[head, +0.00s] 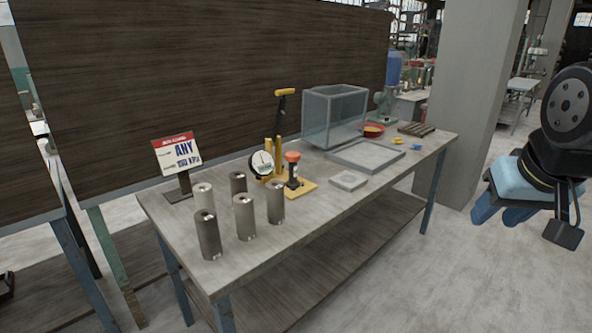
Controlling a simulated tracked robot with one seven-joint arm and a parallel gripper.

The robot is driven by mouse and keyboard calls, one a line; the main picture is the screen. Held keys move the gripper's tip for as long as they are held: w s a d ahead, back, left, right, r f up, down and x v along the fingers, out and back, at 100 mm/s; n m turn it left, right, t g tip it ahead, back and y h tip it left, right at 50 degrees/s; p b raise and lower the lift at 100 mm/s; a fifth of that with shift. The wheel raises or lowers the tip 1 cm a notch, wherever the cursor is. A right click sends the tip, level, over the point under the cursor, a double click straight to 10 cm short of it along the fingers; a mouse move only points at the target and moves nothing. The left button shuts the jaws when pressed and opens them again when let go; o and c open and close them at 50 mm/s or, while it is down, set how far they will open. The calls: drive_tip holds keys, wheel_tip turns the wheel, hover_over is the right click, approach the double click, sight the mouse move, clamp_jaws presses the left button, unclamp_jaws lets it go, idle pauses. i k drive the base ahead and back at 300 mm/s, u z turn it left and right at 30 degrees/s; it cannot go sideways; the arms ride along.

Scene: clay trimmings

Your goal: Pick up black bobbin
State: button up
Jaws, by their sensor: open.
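Several upright cylinders, the likely bobbins, stand at the near left end of the table. A dark one (207,236) stands at the front, and another dark one (238,184) stands at the back. A dark grey one (275,203) is at the right, and paler ones (203,196) (245,217) stand between. I cannot tell for certain which is the black bobbin. My gripper (499,214) is at the right edge of the head view, blue-tipped, pointing down, open and empty. It is off the table's right side, well away from the cylinders.
On the table (310,221) are a sign (177,153), a dial gauge (261,164), a yellow-based tool (297,187), a clear box (333,115), a grey tray (366,156) and a small slab (348,180). A pillar (470,100) rises behind. The table's front right is clear.

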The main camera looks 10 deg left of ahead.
sight(292, 157)
drive_tip(key=z, duration=0.1)
drive_tip(key=i, duration=1)
drive_tip(key=u, duration=0.1)
